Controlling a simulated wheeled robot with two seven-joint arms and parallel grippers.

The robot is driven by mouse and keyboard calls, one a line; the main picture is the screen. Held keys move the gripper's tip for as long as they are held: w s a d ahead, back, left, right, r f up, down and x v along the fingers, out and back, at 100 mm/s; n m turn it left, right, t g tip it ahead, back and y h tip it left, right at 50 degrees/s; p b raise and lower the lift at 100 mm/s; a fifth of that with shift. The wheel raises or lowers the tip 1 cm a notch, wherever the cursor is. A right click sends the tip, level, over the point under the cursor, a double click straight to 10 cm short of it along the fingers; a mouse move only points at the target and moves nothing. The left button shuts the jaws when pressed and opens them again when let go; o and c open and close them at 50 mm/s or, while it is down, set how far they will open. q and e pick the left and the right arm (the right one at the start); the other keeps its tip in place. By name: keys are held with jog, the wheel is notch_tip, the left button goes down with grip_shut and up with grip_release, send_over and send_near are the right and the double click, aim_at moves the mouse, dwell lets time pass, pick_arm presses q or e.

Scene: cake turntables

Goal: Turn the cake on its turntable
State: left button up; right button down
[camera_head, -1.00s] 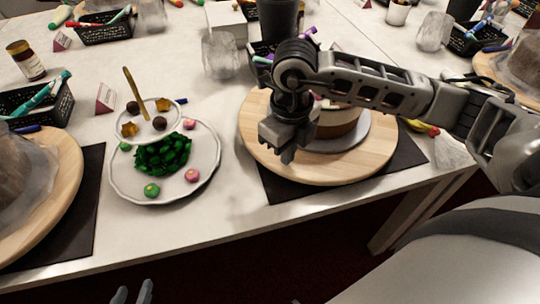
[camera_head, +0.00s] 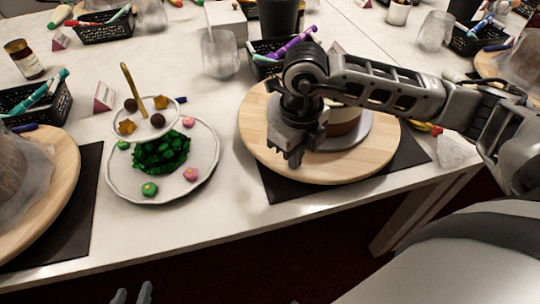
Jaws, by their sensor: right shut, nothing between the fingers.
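The cake (camera_head: 346,120), brown-sided with a pale top, stands on a grey disc on the wooden turntable (camera_head: 376,169) at the right. My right arm crosses in front of the cake and hides much of it. My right gripper (camera_head: 294,160) points down over the turntable's front-left part, left of the cake, shut and empty. Whether its fingertips touch the wood I cannot tell. My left gripper (camera_head: 132,294) shows only as two grey fingertips with a gap between them at the bottom edge, below the table's front edge.
A two-tier plate (camera_head: 120,188) with sweets stands left of the turntable. Another turntable (camera_head: 58,205) with a wrapped cake is at the far left. Behind are a black pen basket (camera_head: 262,68) and a clear glass (camera_head: 220,54). A dark mat (camera_head: 276,186) lies under the turntable.

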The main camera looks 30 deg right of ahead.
aim_at(344, 170)
jog(key=s+d+b, duration=0.1)
jog(key=s+d, duration=0.1)
jog(key=s, duration=0.1)
jog(key=shift+d+f, duration=0.1)
jog(key=shift+d, duration=0.25)
jog(key=shift+s+d, duration=0.25)
jog(key=shift+s, duration=0.05)
jog(key=d+b, duration=0.1)
jog(key=s+d, duration=0.1)
jog(key=d, duration=0.1)
jog(key=s+d+b, duration=0.1)
jog(key=shift+s+d+b, duration=0.15)
jog(key=shift+d+b, duration=0.15)
jog(key=shift+d, duration=0.05)
jog(key=shift+s+d, duration=0.25)
jog(key=shift+d, duration=0.15)
